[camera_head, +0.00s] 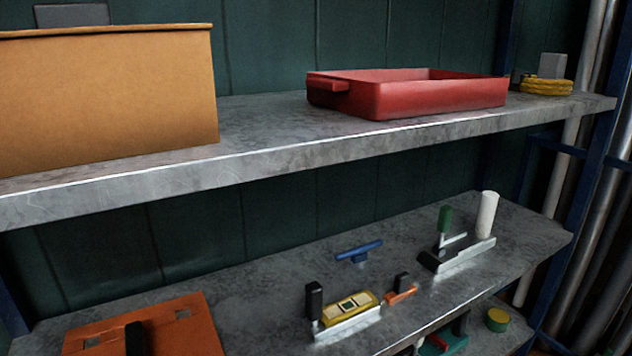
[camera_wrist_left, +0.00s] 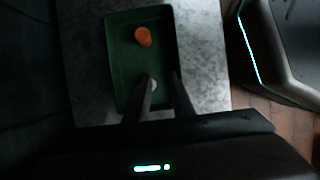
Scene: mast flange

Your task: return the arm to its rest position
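My left gripper (camera_wrist_left: 162,80) shows in the left wrist view, with its two dark fingers spread apart and a gap between them. I see nothing held in it. Beyond the fingertips is a green tray (camera_wrist_left: 122,60) on a grey surface (camera_wrist_left: 85,60). An orange rounded thing (camera_wrist_left: 143,36) lies in the tray. A small pale thing (camera_wrist_left: 153,86) shows beside the left finger's tip, partly hidden by it. The view is dark, so the distance to the tray is hard to tell. Neither gripper shows in the head view, and my right gripper is in no view.
In the head view, the upper shelf (camera_head: 270,130) carries an orange-brown box (camera_head: 110,95), a red bin (camera_head: 430,98) and a yellow coil (camera_head: 545,86). The lower shelf (camera_head: 240,290) carries an orange panel (camera_head: 180,325), a blue handle (camera_head: 358,252) and metal fixtures. Pipes stand right.

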